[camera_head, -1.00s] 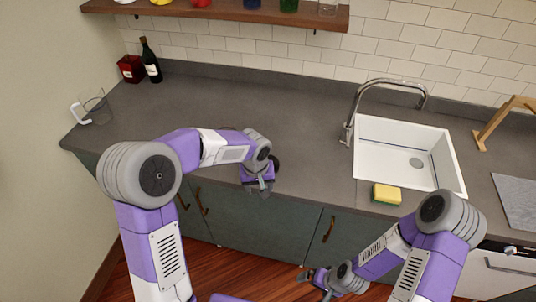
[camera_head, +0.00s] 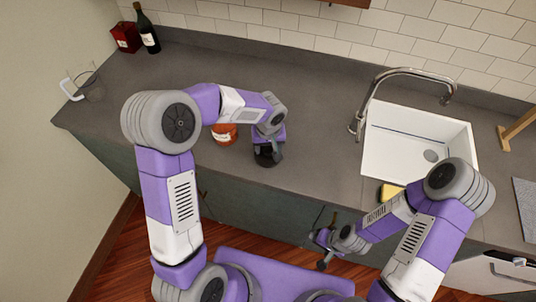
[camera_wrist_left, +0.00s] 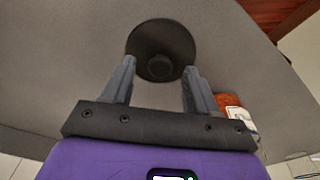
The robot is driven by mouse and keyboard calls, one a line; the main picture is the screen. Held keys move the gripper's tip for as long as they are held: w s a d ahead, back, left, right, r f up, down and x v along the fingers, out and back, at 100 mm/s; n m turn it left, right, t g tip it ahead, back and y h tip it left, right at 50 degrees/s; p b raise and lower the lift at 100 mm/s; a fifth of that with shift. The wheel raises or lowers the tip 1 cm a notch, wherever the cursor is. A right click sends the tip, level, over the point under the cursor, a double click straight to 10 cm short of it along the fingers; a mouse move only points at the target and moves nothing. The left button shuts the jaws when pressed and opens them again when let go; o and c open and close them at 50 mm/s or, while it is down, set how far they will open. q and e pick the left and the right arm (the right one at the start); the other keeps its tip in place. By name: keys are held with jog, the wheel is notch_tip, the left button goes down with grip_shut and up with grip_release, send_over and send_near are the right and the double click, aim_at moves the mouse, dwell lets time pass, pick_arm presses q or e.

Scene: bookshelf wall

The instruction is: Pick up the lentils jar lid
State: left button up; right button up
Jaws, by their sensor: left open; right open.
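The black round lid with a centre knob (camera_wrist_left: 160,50) lies on the grey counter in the left wrist view, just ahead of my left fingertips. In the head view the dark lid (camera_head: 267,160) shows partly under my left gripper (camera_head: 268,148). My left gripper (camera_wrist_left: 157,72) is open, its fingers pointing to either side of the lid's near part, with nothing held. The lentils jar (camera_head: 224,134), orange with a pale label, stands left of the gripper, partly hidden by my left arm. It also shows at the right in the left wrist view (camera_wrist_left: 232,108). My right gripper (camera_head: 320,252) is open and empty in front of the cabinets.
The sink (camera_head: 415,145) with its tap (camera_head: 400,75) is at the right, with a yellow sponge (camera_head: 391,191) by its front edge. A wine bottle (camera_head: 147,33), a red box (camera_head: 124,37) and a glass pitcher (camera_head: 90,88) stand at the far left. The counter behind the gripper is clear.

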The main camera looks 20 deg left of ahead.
pick_arm(q)
jog(key=shift+w+f, duration=0.15)
jog(key=shift+f, duration=0.65)
grip_shut()
jog(key=shift+r, duration=0.1)
